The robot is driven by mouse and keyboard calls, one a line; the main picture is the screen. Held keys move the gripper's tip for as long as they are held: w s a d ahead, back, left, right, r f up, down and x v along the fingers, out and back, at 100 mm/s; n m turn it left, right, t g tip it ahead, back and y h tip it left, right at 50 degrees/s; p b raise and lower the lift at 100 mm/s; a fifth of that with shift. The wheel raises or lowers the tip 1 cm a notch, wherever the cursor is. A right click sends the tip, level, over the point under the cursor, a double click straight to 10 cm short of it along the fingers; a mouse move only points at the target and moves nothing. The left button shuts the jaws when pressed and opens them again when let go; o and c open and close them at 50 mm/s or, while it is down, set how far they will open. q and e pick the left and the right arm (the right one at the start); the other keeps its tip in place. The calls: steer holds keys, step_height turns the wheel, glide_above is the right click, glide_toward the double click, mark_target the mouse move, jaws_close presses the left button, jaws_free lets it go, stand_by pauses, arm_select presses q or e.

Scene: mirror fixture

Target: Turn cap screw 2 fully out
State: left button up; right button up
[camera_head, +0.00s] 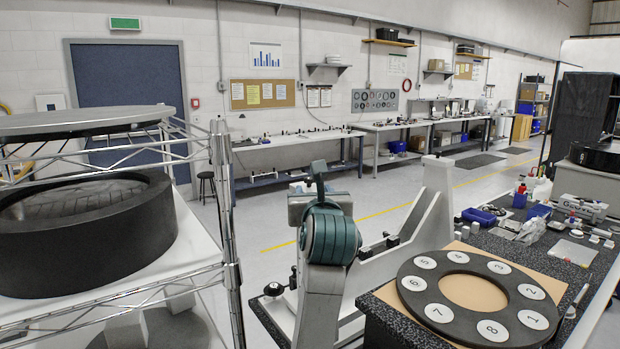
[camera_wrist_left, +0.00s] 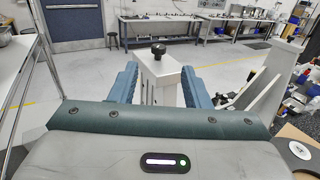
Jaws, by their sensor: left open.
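My left gripper (camera_head: 318,180) stands in front of the pale fixture. In the left wrist view its teal fingers (camera_wrist_left: 159,72) are open, one on each side of a pale post (camera_wrist_left: 160,72). A black knob-like cap screw (camera_wrist_left: 158,48) stands upright on the post's top, beyond the fingers. I see no finger closed on it, and no number on it. In the head view my gripper hides this screw. Another black knob (camera_head: 273,289) shows low on the fixture's left. The fixture's right upright (camera_head: 437,180) rises behind my arm. My right gripper is not in view.
A black disc (camera_head: 410,298) with numbered white pads lies on a board at right. Trays and bottles crowd that bench. A wire rack (camera_head: 228,200) with a black ring (camera_head: 85,240) stands at left. The floor (camera_head: 260,235) behind the gripper is clear.

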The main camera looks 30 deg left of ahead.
mark_target(310, 180)
arm_select(q)
steer(key=p+x, duration=0.3)
steer(key=x, duration=0.4)
steer(key=shift+w+a+r, duration=0.1)
steer(key=shift+w+a, duration=0.1)
steer(key=shift+a, duration=0.1)
steer(key=shift+w+a, duration=0.3)
steer(key=shift+w, duration=0.15)
jaws_close()
